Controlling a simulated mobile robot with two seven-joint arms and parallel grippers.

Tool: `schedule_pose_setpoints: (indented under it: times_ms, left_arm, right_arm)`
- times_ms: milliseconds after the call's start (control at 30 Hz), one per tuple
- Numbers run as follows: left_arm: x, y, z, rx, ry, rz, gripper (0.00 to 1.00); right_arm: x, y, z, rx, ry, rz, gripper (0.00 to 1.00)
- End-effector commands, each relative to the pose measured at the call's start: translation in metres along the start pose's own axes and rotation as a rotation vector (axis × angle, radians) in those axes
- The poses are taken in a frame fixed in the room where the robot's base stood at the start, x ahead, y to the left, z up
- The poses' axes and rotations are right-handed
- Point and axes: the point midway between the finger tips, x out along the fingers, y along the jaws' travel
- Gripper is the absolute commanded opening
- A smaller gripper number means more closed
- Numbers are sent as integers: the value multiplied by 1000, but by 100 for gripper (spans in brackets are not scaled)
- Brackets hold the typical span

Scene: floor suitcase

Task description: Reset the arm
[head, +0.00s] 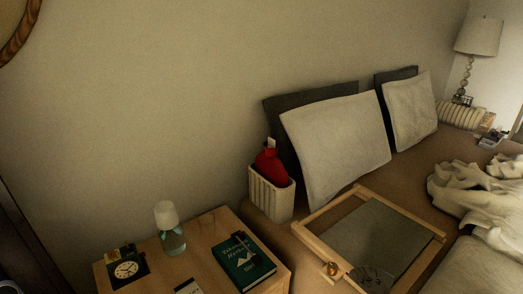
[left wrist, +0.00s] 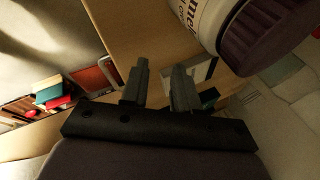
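My left gripper (left wrist: 160,76) shows in the left wrist view. Its two dark fingers stand apart with nothing visible between them. Neither gripper can be made out in the head view, and my right gripper is in neither view. A white-labelled jar with a dark purple lid (left wrist: 268,38) looms large at the upper right of the left wrist view, beside the fingers and not between them. What supports the jar is out of frame.
In the head view, a wooden nightstand (head: 203,262) holds a bottle (head: 170,232), a green book (head: 243,262) and a clock (head: 127,269). A ribbed bin (head: 271,198) with a red item (head: 270,166) stands beside the bed. A wooden-framed tray (head: 318,250) lies on the bed.

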Motion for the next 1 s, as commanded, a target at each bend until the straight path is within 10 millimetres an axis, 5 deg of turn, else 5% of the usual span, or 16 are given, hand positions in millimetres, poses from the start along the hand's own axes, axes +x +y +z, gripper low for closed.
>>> schedule_pose_setpoints:
  times_ms: [100, 400, 700, 1000]
  left_arm:
    - [-16, 34, 2, -197, 55, -58, 30]
    - [-85, 93, 1, -716, 253, -169, 30]
    - [-138, 112, -1, -1011, 397, -197, 30]
    - [-141, 112, -1, -1033, 409, -198, 30]
  right_arm:
    - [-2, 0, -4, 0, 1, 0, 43]
    - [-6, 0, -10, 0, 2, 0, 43]
    - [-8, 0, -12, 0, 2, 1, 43]
    - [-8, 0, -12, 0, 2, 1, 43]
